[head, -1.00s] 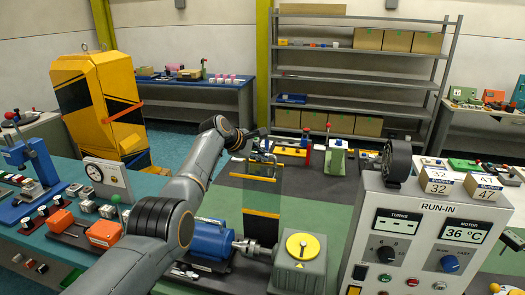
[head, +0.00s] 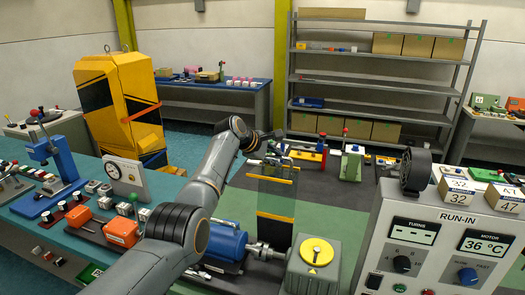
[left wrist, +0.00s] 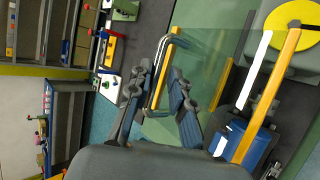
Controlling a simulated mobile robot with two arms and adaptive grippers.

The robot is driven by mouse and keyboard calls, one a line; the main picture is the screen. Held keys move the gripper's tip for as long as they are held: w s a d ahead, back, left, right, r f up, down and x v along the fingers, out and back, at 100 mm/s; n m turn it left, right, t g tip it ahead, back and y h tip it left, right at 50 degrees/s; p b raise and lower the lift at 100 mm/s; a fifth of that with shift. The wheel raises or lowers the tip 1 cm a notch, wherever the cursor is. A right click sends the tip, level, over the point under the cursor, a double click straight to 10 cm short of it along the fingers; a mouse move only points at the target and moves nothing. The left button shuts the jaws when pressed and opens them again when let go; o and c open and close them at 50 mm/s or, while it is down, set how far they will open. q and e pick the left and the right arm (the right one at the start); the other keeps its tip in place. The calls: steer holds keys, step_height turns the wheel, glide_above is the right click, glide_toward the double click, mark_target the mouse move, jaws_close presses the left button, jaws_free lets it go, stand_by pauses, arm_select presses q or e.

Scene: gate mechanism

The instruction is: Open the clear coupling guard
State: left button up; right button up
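The clear coupling guard (head: 270,200) is a see-through panel with orange strips along its upper and lower edges. In the head view it appears raised, above and behind the metal coupling (head: 264,251) between the blue motor (head: 215,240) and the grey gearbox with a yellow dial (head: 316,250). My left gripper (head: 279,152) is at the guard's upper edge. In the left wrist view its fingers (left wrist: 160,85) are apart, with the guard's grey handle (left wrist: 168,62) between them; I see no clear grip. The guard (left wrist: 205,65) spreads to the right there. My right gripper is out of view.
The run-in control box (head: 440,235) stands at the front right with a fan and small boxes on top. An orange block (head: 122,232) and a gauge (head: 125,175) are left of my arm. A yellow cabinet (head: 100,100) and shelving (head: 375,85) stand behind.

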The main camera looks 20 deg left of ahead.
arm_select(q)
steer(key=v, duration=1.1)
steer(key=shift+f, duration=0.1)
